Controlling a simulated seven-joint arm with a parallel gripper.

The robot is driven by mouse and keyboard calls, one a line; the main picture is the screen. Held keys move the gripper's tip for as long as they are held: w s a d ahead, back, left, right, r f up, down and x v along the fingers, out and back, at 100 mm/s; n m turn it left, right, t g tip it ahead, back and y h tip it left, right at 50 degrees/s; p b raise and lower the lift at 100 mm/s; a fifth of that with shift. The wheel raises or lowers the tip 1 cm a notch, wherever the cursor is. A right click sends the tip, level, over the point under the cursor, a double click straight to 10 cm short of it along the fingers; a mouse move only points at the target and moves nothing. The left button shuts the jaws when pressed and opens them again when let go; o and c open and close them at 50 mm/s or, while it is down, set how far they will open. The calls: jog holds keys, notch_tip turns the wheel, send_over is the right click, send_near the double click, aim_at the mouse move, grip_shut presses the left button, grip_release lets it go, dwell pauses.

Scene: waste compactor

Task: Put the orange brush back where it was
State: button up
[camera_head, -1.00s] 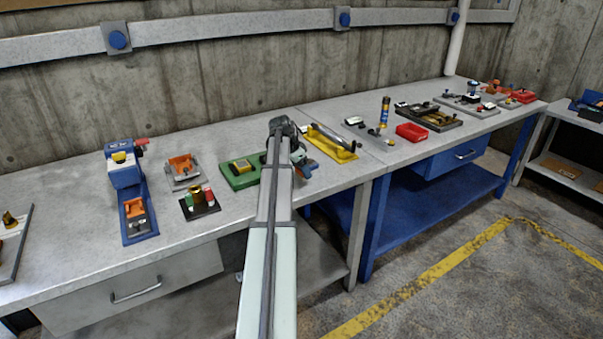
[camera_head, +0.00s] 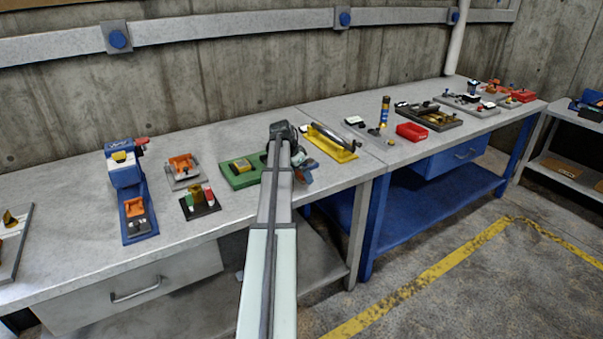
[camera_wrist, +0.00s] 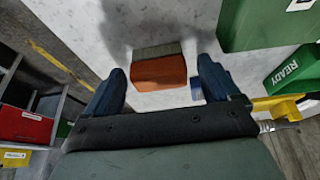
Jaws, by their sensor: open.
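The orange brush (camera_wrist: 160,72) shows in the wrist view as an orange block with a grey bristle strip along its upper edge. It is by the pale bench top, with shadow around it. My gripper (camera_wrist: 162,78) is open, with one dark blue finger on each side of the brush. Gaps show between both fingers and the brush. In the head view my gripper (camera_head: 302,172) is small and partly behind my arm, near the bench's front edge. The brush cannot be made out there.
A green base (camera_head: 240,172) lies left of my gripper, and a yellow tray (camera_head: 332,146) lies to its right. A blue machine (camera_head: 127,190) and a red-and-green button block (camera_head: 199,203) stand farther left. A red bin (camera_head: 412,132) stands on the right bench.

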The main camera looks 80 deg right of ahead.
jog(key=shift+r, duration=0.1)
jog(key=v, duration=1.2)
jog(key=shift+s, duration=0.1)
dwell(0.9)
